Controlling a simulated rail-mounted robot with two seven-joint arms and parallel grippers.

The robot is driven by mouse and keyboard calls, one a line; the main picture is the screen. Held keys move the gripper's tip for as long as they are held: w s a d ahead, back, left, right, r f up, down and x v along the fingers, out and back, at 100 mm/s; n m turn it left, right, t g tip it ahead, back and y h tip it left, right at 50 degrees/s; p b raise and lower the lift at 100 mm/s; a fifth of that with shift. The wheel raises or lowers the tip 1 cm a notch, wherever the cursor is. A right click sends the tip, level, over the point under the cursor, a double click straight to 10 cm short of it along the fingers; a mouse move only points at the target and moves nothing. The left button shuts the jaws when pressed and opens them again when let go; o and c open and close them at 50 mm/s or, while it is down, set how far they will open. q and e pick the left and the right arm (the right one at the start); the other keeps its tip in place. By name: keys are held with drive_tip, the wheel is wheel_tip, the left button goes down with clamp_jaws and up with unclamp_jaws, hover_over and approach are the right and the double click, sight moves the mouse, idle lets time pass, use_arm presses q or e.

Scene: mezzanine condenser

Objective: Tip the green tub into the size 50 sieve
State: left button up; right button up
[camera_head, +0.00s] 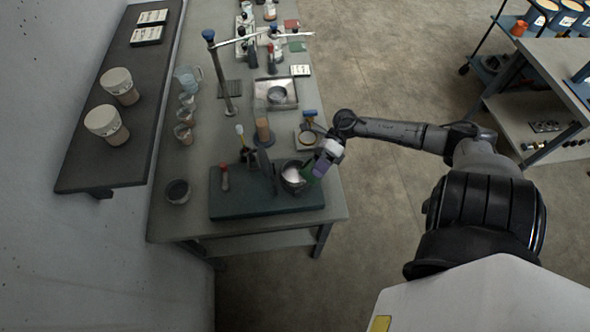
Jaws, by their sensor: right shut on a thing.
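My right gripper (318,168) reaches in from the right over the front right of the bench and is shut on the small green tub (308,173). The tub is mostly hidden by the gripper and appears tilted at the right rim of a round metal vessel. This vessel, which looks like a sieve (291,181), stands on the dark green mat and shows something pale inside. No size mark is legible, so I cannot confirm it is the size 50 sieve. I cannot tell whether the tub touches the rim. My left gripper is not in view.
Upright tools and a red-topped item (225,178) stand near the vessel. Wall shelf (85,165) at left.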

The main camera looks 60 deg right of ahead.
drive_tip(key=shift+r, duration=0.15)
drive_tip(key=shift+w+f+m+g, duration=0.1)
drive_tip(key=shift+f+m+g, duration=0.1)
drive_tip(key=shift+m+g, duration=0.15)
drive_tip(key=shift+f+b, duration=0.15)
drive_tip(key=shift+b, duration=0.3)
idle(0.3)
drive_tip(key=shift+w+f+m+g, duration=0.1)
drive_tip(key=shift+w+m+g, duration=0.05)
drive_tip(key=shift+m+g, duration=0.2)
drive_tip(key=shift+w+d+b, duration=0.1)
drive_tip(key=shift+w+b, duration=0.1)
drive_tip(key=shift+b, duration=0.2)
drive_tip(key=shift+w+r+m+g+b, duration=0.2)
drive_tip(key=shift+w+m+g+b, duration=0.1)
drive_tip(key=shift+w+m+g, duration=0.15)
idle(0.4)
drive_tip(key=shift+w+d+r+m+y, duration=0.1)
drive_tip(key=shift+w+r+m+y, duration=0.05)
drive_tip(key=shift+m+y, duration=0.15)
idle(0.3)
drive_tip(key=shift+w+r+m+g, duration=0.1)
drive_tip(key=shift+r+m+g, duration=0.05)
drive_tip(key=shift+m+g, duration=0.1)
idle(0.4)
